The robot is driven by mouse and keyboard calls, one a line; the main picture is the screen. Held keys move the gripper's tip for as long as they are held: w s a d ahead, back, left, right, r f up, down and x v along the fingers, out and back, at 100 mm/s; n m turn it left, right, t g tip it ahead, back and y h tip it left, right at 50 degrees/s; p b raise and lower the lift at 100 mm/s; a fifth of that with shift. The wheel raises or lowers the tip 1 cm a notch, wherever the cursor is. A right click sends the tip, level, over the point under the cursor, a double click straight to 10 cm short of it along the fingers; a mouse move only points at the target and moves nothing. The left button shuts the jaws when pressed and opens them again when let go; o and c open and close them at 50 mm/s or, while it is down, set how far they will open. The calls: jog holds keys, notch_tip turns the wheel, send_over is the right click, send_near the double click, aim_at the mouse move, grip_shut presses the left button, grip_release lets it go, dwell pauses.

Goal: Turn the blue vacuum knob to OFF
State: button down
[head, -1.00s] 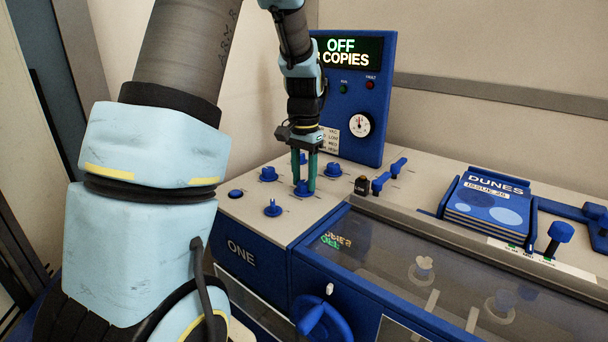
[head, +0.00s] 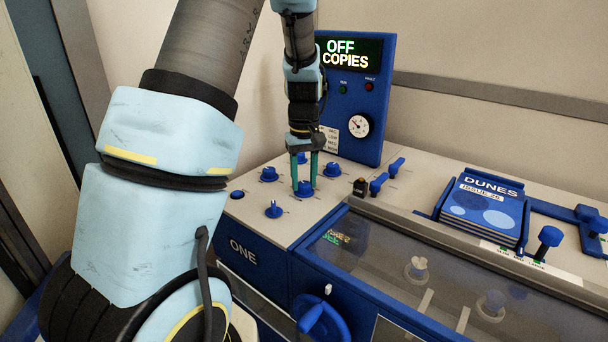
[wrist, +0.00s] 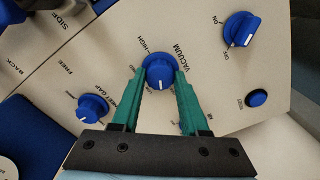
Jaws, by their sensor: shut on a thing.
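The blue vacuum knob (wrist: 159,68) sits in the middle of the wrist view, beside the printed word VACUUM. Its white pointer line faces the bottom of that picture, toward my gripper's body. My gripper (wrist: 159,76) is shut on the knob, one green finger on each side. In the head view the knob (head: 305,190) is on the light panel top, and my gripper (head: 304,186) reaches down onto it from above. Part of the panel print near the fingers is hidden.
Other blue knobs (head: 273,210) (wrist: 239,30) stand close around it, with a small blue button (wrist: 257,97). Behind is a blue console (head: 375,90) with a display reading OFF and COPIES, and a dial gauge (head: 358,125). A stack of DUNES magazines (head: 485,208) lies right.

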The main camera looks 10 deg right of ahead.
aim_at(304, 184)
jog(key=n+p, duration=0.2)
jog(key=n, duration=0.2)
jog(key=shift+n, duration=0.3)
dwell(0.3)
jog(key=shift+c, duration=2.1)
grip_release()
notch_tip(304, 184, up, 11)
jog(key=b, duration=0.2)
jog(key=shift+f, duration=0.1)
